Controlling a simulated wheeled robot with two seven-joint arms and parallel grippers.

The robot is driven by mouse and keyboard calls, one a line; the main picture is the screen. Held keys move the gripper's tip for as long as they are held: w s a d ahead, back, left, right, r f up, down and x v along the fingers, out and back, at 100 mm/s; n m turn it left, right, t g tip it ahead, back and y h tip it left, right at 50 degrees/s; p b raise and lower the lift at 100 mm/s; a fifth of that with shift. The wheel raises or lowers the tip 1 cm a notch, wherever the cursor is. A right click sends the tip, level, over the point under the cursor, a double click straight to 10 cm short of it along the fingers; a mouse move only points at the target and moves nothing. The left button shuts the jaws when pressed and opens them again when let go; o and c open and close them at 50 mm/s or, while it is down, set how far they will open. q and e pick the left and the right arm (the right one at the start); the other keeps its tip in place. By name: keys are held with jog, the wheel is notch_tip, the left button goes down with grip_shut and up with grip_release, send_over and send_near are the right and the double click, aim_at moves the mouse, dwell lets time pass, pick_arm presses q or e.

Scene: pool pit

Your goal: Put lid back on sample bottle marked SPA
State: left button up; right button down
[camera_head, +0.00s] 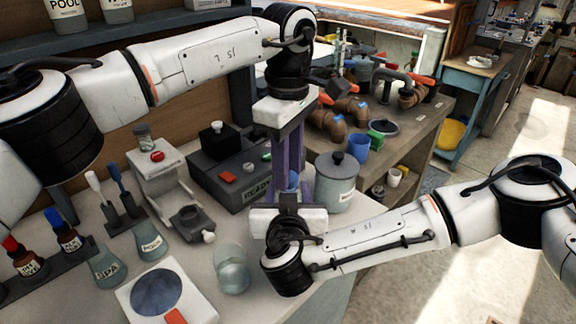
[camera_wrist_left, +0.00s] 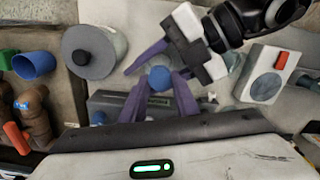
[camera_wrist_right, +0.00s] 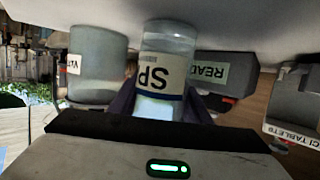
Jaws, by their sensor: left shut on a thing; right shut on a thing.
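The sample bottle (camera_wrist_right: 163,75) has an SPA label, upside down in the right wrist view. It stands between the fingers of my right gripper (camera_wrist_right: 160,105), which is shut on it. A round blue lid (camera_wrist_left: 160,78) is between the fingertips of my left gripper (camera_wrist_left: 162,88), which is shut on it. In the head view, the left gripper (camera_head: 288,172) points down and the lid (camera_head: 293,181) shows between purple fingers, directly over the right gripper (camera_head: 290,200). The fingers hide most of the bottle there. I cannot tell whether the lid touches the bottle's mouth.
A grey lidded canister (camera_head: 336,185) stands close on the right. A dark box marked READY (camera_head: 235,175) is behind the grippers. A glass jar (camera_head: 232,272), a white stirrer plate (camera_head: 195,285) and labelled flasks (camera_head: 108,270) stand at the front left.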

pick_arm(q)
jog(key=m, duration=0.4)
jog(key=shift+m, duration=0.3)
jog(key=m, duration=0.4)
jog(key=shift+m, duration=0.3)
jog(key=m, duration=1)
jog(key=o, duration=1)
